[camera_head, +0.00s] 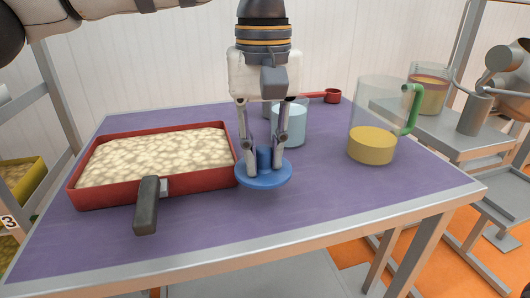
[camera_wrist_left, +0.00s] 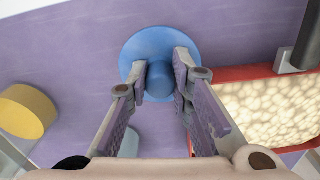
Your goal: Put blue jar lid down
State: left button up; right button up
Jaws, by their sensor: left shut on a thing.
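The blue jar lid (camera_head: 263,176) is a round disc with a thick knob, near the middle of the purple table. My left gripper (camera_head: 266,165) points down and is shut on the lid's knob. In the left wrist view the lid (camera_wrist_left: 160,50) lies flat between the fingertips of my left gripper (camera_wrist_left: 160,82). The lid is level; I cannot tell whether it touches the table or hangs just above it. A glass jar with pale blue contents (camera_head: 290,124) stands behind the lid, partly hidden by my gripper.
A red tray (camera_head: 76,192) with pale food fills the table's left; a black-handled tool (camera_head: 147,205) leans at its front. A clear pitcher with yellow contents (camera_head: 371,145) and green handle stands right. A red scoop (camera_head: 332,96) lies behind. The purple table (camera_head: 330,195) is clear in front and right of the lid.

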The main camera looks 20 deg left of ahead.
aim_at(264, 149)
pick_arm(q)
jog(key=o, duration=0.9)
pick_arm(e)
jog(key=shift+w+r, duration=0.1)
pick_arm(q)
jog(key=shift+o, duration=0.2)
notch_tip(264, 149, up, 12)
jog(key=p, duration=0.2)
pick_arm(e)
jog(key=shift+w+r+t, duration=0.5)
jog(key=shift+w+r, duration=0.65)
jog(key=shift+r, duration=0.1)
jog(key=shift+s, duration=0.1)
